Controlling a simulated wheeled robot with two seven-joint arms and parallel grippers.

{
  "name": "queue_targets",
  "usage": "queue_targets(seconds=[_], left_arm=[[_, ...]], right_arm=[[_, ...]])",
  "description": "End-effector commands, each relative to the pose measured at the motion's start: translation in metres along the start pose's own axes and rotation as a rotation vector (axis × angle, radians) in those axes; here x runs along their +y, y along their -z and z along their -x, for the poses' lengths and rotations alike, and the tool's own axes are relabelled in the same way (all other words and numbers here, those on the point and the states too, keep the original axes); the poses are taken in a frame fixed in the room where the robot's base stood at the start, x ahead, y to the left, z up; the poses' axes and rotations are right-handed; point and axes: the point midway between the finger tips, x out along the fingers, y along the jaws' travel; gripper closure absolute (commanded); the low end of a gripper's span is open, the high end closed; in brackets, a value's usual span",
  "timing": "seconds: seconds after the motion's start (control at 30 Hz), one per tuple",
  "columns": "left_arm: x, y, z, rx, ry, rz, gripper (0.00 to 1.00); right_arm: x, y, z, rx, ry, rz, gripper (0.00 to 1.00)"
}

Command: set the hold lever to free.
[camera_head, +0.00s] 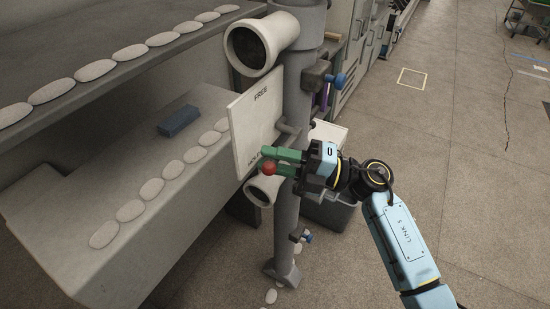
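The hold lever shows as a red ball knob (268,168) near the bottom of a white plate (253,118). The plate reads FREE at its top, and the lettering at its bottom is partly covered, with the knob beside it. My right gripper (270,160) reaches in from the right with its green fingers parted at the knob. The knob overlaps the lower fingertip, and I cannot tell whether the fingers press on it. The lever's arm is hidden behind the fingers. My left gripper is not in view.
A grey upright post (293,100) stands right behind the plate, with a white pipe mouth (250,46) above and another below. Blue-knobbed fittings stick out from the post. Shelves with white oval pads and a blue block (179,121) lie left.

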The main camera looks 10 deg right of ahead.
Motion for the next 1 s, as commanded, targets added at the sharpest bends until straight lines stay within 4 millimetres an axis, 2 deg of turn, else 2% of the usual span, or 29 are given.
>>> queue_targets(seconds=[0.03,0.2,0.67,1.0], left_arm=[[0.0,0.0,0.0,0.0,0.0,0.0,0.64],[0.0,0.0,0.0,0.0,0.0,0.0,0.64],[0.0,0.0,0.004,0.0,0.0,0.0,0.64],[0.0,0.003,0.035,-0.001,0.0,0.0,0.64]], right_arm=[[0.0,0.0,0.0,0.0,0.0,0.0,0.79],[0.0,0.0,0.0,0.001,0.0,0.0,1.0],[0.002,0.001,0.0,0.0,-0.006,-0.022,1.0],[0.022,-0.002,-0.003,-0.038,-0.075,-0.195,1.0]])
